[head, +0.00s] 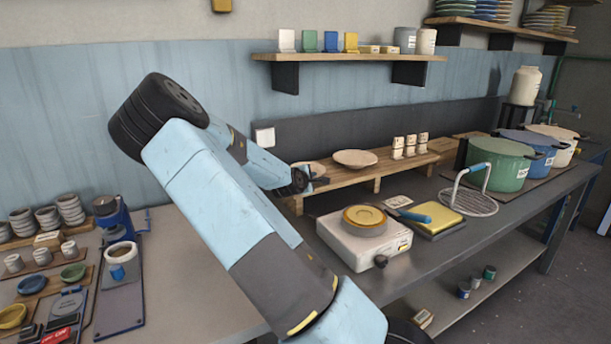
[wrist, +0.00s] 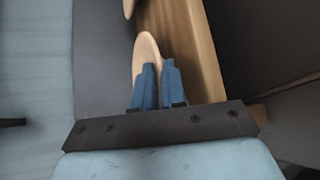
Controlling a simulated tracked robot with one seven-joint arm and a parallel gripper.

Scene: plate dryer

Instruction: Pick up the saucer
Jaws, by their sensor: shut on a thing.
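A pale beige saucer (wrist: 146,46) shows in the wrist view between and beyond the blue fingers of my gripper (wrist: 159,85). The fingers are closed on its near rim, and their tips hide part of it. In the head view my gripper (head: 318,183) is at the left end of the wooden shelf board, and the saucer (head: 312,167) shows just behind it, partly hidden by the gripper. From these views I cannot tell whether the saucer still touches the board.
A second pale dish (head: 355,158) lies on the wooden board (head: 400,162), right of my gripper. Small labelled cups (head: 410,146) stand farther right. A white scale-like device (head: 352,240) with a yellow dish is in front. Large pots (head: 498,165) stand at the right.

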